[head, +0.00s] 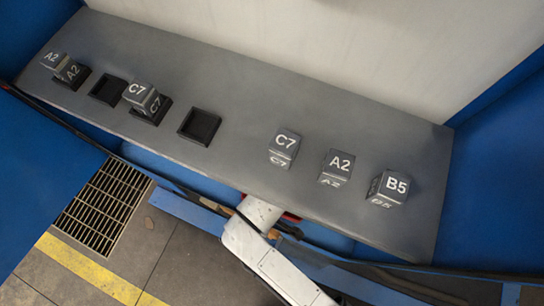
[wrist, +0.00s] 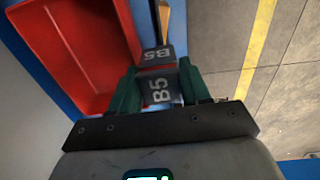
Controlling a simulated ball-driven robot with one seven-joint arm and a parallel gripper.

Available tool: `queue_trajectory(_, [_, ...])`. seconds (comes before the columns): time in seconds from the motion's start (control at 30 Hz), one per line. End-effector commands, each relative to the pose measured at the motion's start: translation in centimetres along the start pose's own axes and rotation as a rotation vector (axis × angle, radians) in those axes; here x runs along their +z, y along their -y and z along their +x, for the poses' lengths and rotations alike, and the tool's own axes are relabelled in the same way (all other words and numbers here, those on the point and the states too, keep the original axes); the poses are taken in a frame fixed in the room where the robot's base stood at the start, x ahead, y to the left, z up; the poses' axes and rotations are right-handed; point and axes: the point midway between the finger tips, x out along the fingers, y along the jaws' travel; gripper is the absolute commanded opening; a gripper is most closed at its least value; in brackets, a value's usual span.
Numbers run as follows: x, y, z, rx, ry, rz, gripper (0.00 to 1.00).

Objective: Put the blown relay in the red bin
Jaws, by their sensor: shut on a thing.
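My gripper (wrist: 160,70) is shut on a dark grey relay marked B5 (wrist: 161,90), its green fingers on both sides of it. The label shows on two faces. The red bin (wrist: 75,50) lies left of and beyond the relay in the wrist view, close to the left finger; its visible inside is empty. The relay appears at the bin's right edge; its height over it is unclear. In the head view only a red sliver of the bin (head: 291,217) shows beside my arm, below the shelf's front edge; my gripper is hidden there.
The grey shelf (head: 235,85) holds relays A2 (head: 55,62) and C7 (head: 138,93) at sockets, two empty sockets (head: 107,89) (head: 200,126), and loose relays C7 (head: 285,143), A2 (head: 339,162) and B5 (head: 396,185). A floor grate (head: 102,205) is at lower left.

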Motion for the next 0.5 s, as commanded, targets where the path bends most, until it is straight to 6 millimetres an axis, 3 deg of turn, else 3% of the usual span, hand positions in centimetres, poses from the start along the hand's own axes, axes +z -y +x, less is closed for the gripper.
queue_trajectory(0.1, [-0.1, -3.1, -0.1, 0.001, -0.001, 0.004, 0.15])
queue_trajectory(0.4, [-0.1, -9.8, -0.1, 0.001, -0.001, 0.004, 0.15])
queue_trajectory(0.47, [-0.1, -10.7, 0.0, 0.000, -0.001, 0.003, 0.15])
queue_trajectory(0.5, [0.0, -10.3, 1.1, -0.003, 0.003, -0.001, 0.15])
